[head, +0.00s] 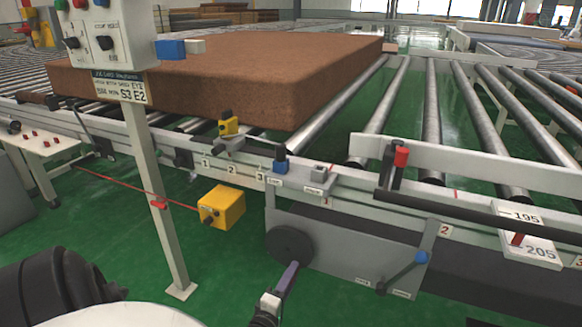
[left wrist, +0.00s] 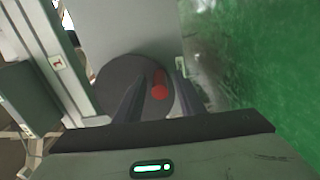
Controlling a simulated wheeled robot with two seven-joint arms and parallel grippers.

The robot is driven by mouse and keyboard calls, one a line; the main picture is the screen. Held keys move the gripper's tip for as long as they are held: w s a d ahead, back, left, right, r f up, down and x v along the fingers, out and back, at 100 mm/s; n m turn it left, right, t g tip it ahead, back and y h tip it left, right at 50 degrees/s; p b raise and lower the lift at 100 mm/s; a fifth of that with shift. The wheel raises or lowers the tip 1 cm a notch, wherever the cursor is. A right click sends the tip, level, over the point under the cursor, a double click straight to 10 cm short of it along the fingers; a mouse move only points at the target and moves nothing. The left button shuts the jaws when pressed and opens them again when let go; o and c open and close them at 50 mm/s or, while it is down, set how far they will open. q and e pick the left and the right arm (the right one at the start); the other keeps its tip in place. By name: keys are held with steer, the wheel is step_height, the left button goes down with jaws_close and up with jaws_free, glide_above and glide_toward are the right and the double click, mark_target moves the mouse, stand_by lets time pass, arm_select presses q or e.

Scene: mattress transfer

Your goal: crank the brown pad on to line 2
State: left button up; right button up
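The brown pad (head: 220,75) lies flat on the roller conveyor at the left, its near right corner behind the small numbered rail labels. Rail marks 1, 2 and 3 run along the right part, with line 2 (head: 445,230) right of the pad. The dark crank wheel (head: 290,244) sits on the grey front panel and also shows in the left wrist view (left wrist: 118,82). My left gripper (head: 292,267) is at the wheel's lower edge. In the left wrist view its fingers stand apart, with the wheel's red handle (left wrist: 159,91) between them. My right gripper is not in view.
A control post (head: 155,195) stands left of the wheel. A yellow box (head: 221,206) hangs under the rail. Bare rollers (head: 432,110) lie right of the pad. Green floor is clear below.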

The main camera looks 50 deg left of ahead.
arm_select(q)
steer(key=p+v, duration=0.2)
steer(key=v, duration=0.8)
steer(key=shift+p, duration=0.35)
steer(key=shift+s, duration=0.1)
